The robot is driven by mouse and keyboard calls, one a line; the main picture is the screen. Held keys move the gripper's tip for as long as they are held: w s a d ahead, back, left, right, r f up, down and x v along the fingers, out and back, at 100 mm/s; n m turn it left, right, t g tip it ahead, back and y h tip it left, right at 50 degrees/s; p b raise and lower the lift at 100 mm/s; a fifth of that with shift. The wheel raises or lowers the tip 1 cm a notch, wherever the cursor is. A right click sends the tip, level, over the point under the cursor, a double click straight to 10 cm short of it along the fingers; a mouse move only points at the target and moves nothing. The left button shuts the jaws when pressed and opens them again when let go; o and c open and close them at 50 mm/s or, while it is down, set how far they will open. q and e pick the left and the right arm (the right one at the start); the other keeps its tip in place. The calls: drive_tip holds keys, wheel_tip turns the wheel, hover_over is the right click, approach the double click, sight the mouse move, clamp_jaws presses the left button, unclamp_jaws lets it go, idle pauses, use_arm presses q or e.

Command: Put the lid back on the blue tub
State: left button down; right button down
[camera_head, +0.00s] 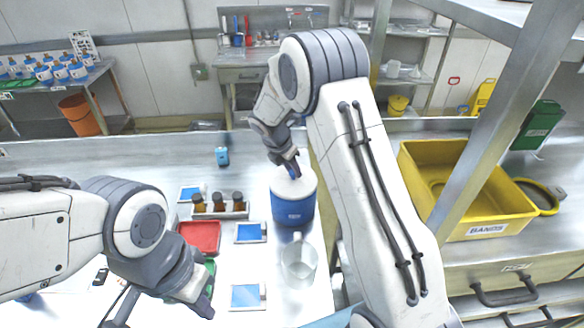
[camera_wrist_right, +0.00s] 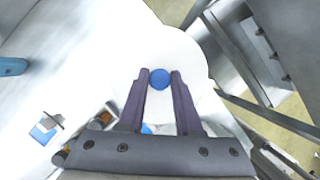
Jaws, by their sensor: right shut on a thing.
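The blue tub (camera_head: 293,208) stands upright on the bench. Its white lid (camera_head: 303,183) is at the tub's top in the head view; I cannot tell whether it is fully seated or slightly above the rim. My right gripper (camera_head: 290,168) points down over the lid. In the right wrist view its two fingers (camera_wrist_right: 160,88) are on either side of the lid's round blue knob (camera_wrist_right: 160,79), shut on it. The white lid (camera_wrist_right: 190,60) fills the area behind them. My left gripper (camera_head: 203,302) hangs low at the front left, away from the tub; its finger opening is unclear.
A clear beaker (camera_head: 298,262) stands just in front of the tub. To the left are a rack of brown bottles (camera_head: 218,208), a red tray (camera_head: 200,238) and blue-screened devices (camera_head: 250,232). A yellow bin (camera_head: 480,205) stands at right, beyond a metal post.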

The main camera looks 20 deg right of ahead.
idle(0.4)
drive_tip(key=c, duration=0.5)
unclamp_jaws()
drive_tip(key=o, duration=0.5)
drive_tip(key=shift+c, duration=0.2)
drive_tip(key=shift+r+p, duration=3.55)
